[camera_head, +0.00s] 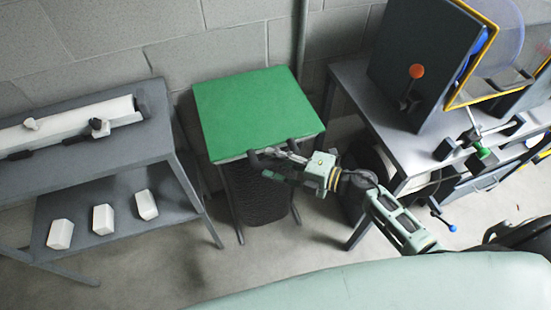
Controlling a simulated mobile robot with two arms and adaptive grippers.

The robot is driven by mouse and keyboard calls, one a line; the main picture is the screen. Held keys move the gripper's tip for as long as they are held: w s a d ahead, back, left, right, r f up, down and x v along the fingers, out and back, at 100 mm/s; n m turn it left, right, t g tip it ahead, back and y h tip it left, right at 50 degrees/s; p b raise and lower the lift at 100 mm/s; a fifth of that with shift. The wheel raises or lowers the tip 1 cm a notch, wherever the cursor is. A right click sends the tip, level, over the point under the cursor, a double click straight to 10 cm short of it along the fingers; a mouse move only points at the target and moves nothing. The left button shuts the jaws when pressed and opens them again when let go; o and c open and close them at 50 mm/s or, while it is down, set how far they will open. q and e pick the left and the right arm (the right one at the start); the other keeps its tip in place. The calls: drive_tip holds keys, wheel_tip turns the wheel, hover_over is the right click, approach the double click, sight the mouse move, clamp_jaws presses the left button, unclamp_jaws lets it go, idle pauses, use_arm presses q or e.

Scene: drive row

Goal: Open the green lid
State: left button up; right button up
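The green lid (255,105) is a flat square panel in the middle of the view. It lies flat and closed on top of a dark stand with a black mesh-like body (262,200) below. My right gripper (272,162) is at the front edge of the lid, right of its middle. Its dark fingers overlap that edge in the picture. I cannot tell whether they touch the lid or whether they are open or shut. My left gripper is not in view.
A grey shelf unit (95,155) stands at the left, with white blocks (103,219) on its lower shelf. A grey bench (355,85) at the right carries a dark panel (420,65) with an orange knob. A block wall is close behind the lid.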

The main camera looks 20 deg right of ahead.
clamp_jaws()
idle(0.4)
